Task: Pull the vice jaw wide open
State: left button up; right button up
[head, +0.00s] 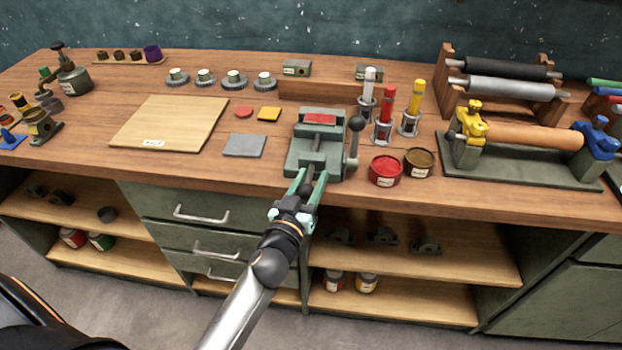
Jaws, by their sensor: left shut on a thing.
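The vice (333,163) is a grey-green block on the front part of the wooden bench, with a red piece (320,119) on its back part. A lever with a dark ball (356,124) stands at its right side. My left gripper (309,181) reaches up from below at the bench's front edge. Its green fingers are shut on a dark part at the front of the vice jaw; the fingers partly hide this part. How wide the jaw stands is hard to tell. My right gripper is not in view.
Red and brown tins (386,171) and several upright tubes (387,115) stand close to the vice's right. A grey plate (244,145) and a wooden board (170,123) lie to its left. Drawers with handles (202,214) and open shelves are below the bench edge.

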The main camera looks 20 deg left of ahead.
pick_arm(q)
grip_shut()
jog(key=shift+d+r, duration=0.1)
dwell(0.7)
